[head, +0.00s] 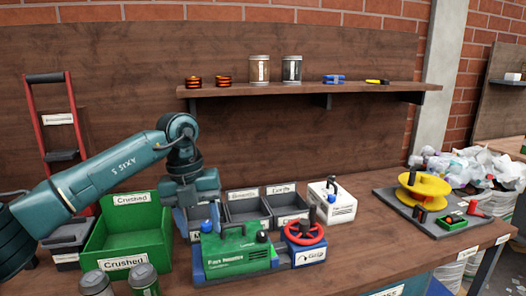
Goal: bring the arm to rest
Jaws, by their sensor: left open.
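My left arm (100,178) comes in from the left, passes over the green bin and bends down at the wrist. My left gripper (196,210) points down behind the green machine (235,250), above the grey compartment trays (244,210). It is open, and no object shows in it. Its fingertips are small and hard to make out against the trays. My right gripper is not in view.
A green bin (102,240) labelled "Crushed" stands beside the gripper. Two cans (143,277) stand in front. A red handwheel (304,232) and white box (335,205) stand right of the machine. A yellow reel (424,187) lies further right. The shelf (300,90) holds cans.

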